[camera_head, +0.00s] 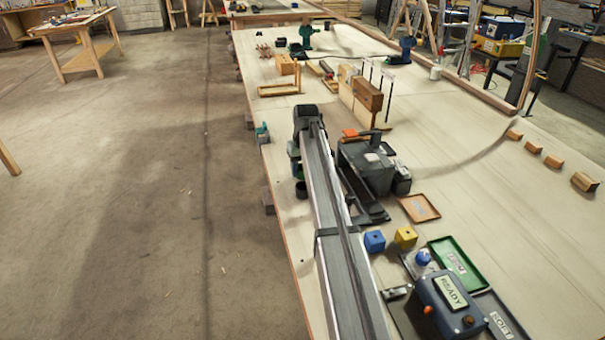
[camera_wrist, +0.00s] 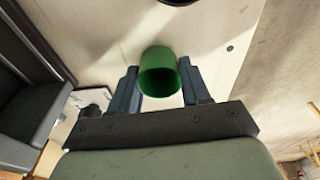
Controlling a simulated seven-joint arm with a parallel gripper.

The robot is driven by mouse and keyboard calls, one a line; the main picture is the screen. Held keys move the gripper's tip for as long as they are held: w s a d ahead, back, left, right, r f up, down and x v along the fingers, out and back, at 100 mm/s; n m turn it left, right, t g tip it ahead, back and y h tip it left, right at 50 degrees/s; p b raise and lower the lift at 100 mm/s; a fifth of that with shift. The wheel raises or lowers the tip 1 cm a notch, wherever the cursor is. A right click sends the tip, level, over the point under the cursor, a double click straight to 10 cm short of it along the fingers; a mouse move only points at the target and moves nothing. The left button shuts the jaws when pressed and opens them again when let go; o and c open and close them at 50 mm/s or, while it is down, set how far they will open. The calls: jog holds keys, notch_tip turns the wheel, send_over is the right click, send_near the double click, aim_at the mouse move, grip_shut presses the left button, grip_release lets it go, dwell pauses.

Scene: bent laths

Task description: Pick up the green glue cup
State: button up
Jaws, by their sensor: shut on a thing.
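The green glue cup (camera_wrist: 160,82) is between the two blue-grey fingers of my gripper (camera_wrist: 160,90) in the wrist view. The fingers are shut on its sides, and its open rim faces the camera. In the head view my gripper (camera_head: 296,166) is at the left side of the bench, beside the long grey rail, and the cup is a small, dark green patch there, mostly hidden. I cannot tell whether the cup touches the bench top.
A black cup (camera_head: 301,190) stands close by, near the bench's left edge. The long grey rail (camera_head: 335,225) runs just right of it, with a grey and black machine (camera_head: 370,165) beyond. Blue (camera_head: 374,241) and yellow (camera_head: 405,237) blocks lie nearer the front.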

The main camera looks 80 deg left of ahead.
jog(key=shift+c, duration=1.1)
